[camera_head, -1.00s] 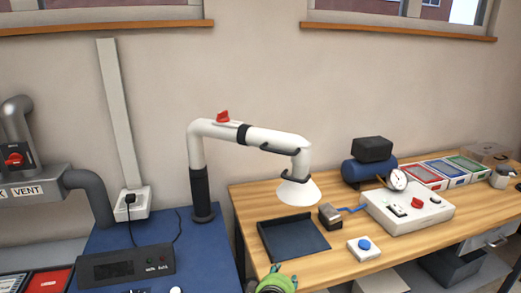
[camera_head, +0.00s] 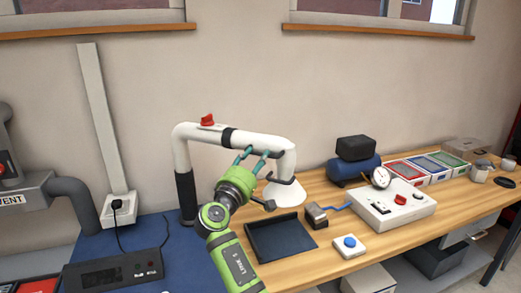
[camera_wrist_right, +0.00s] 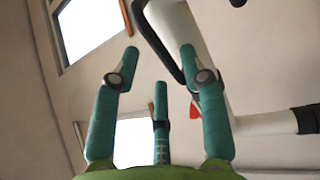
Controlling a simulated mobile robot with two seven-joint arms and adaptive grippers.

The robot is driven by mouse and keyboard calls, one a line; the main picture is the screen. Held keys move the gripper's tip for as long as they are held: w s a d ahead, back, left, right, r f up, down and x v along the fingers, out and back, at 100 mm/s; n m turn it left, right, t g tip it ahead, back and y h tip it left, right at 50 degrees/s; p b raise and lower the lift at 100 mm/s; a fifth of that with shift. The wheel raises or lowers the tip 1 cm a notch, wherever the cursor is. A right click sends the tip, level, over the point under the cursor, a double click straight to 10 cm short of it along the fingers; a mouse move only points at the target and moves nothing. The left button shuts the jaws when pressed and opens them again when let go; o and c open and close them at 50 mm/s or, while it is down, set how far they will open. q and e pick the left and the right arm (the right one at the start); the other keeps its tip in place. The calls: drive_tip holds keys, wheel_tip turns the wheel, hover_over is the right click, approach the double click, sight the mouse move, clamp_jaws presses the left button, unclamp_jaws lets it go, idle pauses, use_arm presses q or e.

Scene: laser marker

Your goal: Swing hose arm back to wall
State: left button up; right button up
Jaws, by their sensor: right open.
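The white hose arm (camera_head: 245,139) rises from a dark sleeve on the blue bench and reaches right, ending in a white cone hood (camera_head: 284,194) over the wooden bench. A dark curved handle (camera_head: 279,180) sits by the hood; a dark bar also shows beyond the fingers in the right wrist view (camera_wrist_right: 152,36). My right gripper (camera_head: 254,156) is raised in front of the tube, just left of its downturned end. Its teal fingers (camera_wrist_right: 159,62) are spread and hold nothing; contact with the handle cannot be told. My left gripper is out of view.
A dark tray (camera_head: 286,239) lies below the hood, with a blue-button box (camera_head: 348,246) and control box (camera_head: 380,210) to the right. A black power unit (camera_head: 113,269) sits on the blue bench. The wall (camera_head: 235,70) behind the hose arm is clear.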

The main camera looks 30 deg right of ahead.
sight(260, 154)
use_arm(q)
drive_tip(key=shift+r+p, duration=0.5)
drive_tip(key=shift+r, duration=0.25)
use_arm(e)
drive_tip(key=shift+x, duration=1.75)
drive_tip(key=shift+c, duration=0.4)
